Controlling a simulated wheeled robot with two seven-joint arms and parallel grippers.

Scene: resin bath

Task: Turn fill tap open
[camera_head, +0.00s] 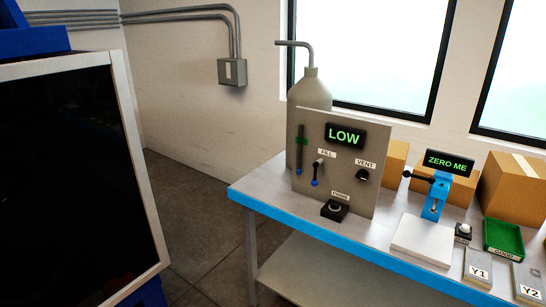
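The grey control panel (354,190) stands upright on the blue-edged table (262,178). A green-lit display (344,135) on the panel reads LOW. A grey bottle-shaped tank (310,92) with a bent pipe stands behind the panel. Neither of my grippers shows in the head view.
A black block labelled PRIME (334,210) sits at the panel's foot. Right of it are a white plate (423,240), a blue stand (436,196) with a ZERO ME display, a green tray (503,240) and cardboard boxes (514,185). A large dark-fronted cabinet (75,180) fills the left. Floor between is clear.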

